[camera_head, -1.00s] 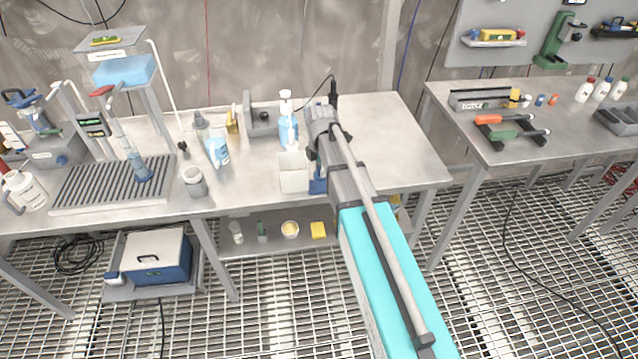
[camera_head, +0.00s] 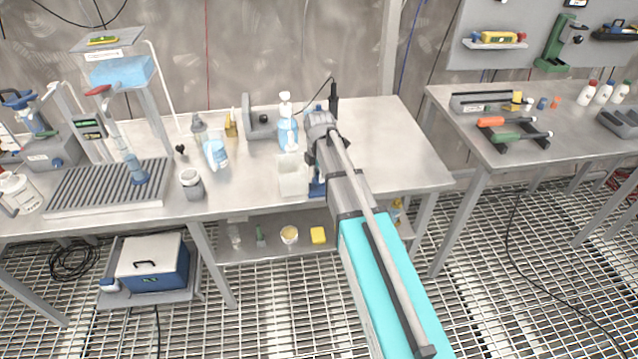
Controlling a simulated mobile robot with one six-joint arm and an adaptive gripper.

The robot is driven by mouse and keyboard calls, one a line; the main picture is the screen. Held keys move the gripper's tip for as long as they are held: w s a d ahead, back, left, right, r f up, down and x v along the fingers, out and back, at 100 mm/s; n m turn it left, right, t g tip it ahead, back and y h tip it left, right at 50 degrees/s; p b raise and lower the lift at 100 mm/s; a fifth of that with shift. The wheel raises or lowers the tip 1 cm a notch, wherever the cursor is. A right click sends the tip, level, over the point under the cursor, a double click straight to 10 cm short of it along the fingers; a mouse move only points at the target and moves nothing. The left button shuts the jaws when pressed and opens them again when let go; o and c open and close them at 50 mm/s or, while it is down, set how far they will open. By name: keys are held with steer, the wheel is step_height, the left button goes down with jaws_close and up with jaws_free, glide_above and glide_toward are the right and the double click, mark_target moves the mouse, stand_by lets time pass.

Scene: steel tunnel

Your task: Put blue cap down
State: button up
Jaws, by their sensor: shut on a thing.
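My gripper (camera_head: 322,124) is over the back right part of the left steel bench, seen from behind along my arm. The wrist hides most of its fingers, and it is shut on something. A small blue patch, which looks like the blue cap (camera_head: 317,108), shows just past the gripper's end. Most of it is hidden, so I cannot tell whether it touches the bench.
A blue wash bottle (camera_head: 287,130) stands just left of my gripper. A white open bin (camera_head: 293,178) and a blue item (camera_head: 317,188) sit by my arm at the front. The left bench (camera_head: 400,150) is clear to the right.

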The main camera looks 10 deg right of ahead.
steer(key=shift+f+b, duration=0.8)
steer(key=shift+f, duration=0.3)
steer(key=shift+f, duration=0.2)
steer(key=o, duration=0.8)
steer(key=shift+r, duration=0.1)
steer(key=shift+o, duration=0.2)
steer(key=shift+r, duration=0.2)
step_height(320, 180, up, 12)
steer(key=p, duration=1.2)
steer(key=shift+s+f, duration=0.1)
